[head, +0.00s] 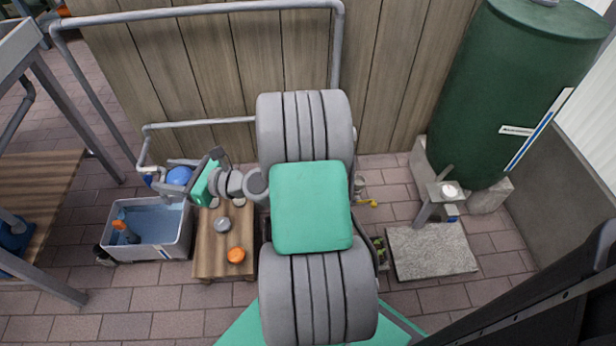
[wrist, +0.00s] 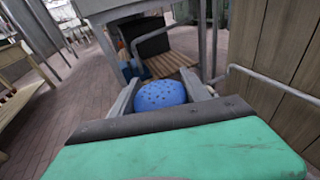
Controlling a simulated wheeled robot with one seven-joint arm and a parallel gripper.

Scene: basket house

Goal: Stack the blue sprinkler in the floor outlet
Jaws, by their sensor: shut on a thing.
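The blue sprinkler (head: 179,176) is a rounded blue head, held above the left side of the yard near the grey tub. In the wrist view the sprinkler (wrist: 160,95) shows as a blue dome dotted with small dark holes. My gripper (head: 172,180) is shut on it, with a grey finger on either side in the wrist view (wrist: 162,92). The underside of the sprinkler is hidden. I cannot make out the floor outlet for certain in either view; my arm covers the middle of the head view.
A grey tub (head: 183,245) with blue inside stands below the gripper. A wooden pallet (head: 210,262) beside it bears a grey disc (head: 222,224) and an orange one (head: 236,255). Grey pipes (head: 200,11) run along the wooden fence. A green barrel (head: 500,90) and stone slab (head: 430,250) are at right.

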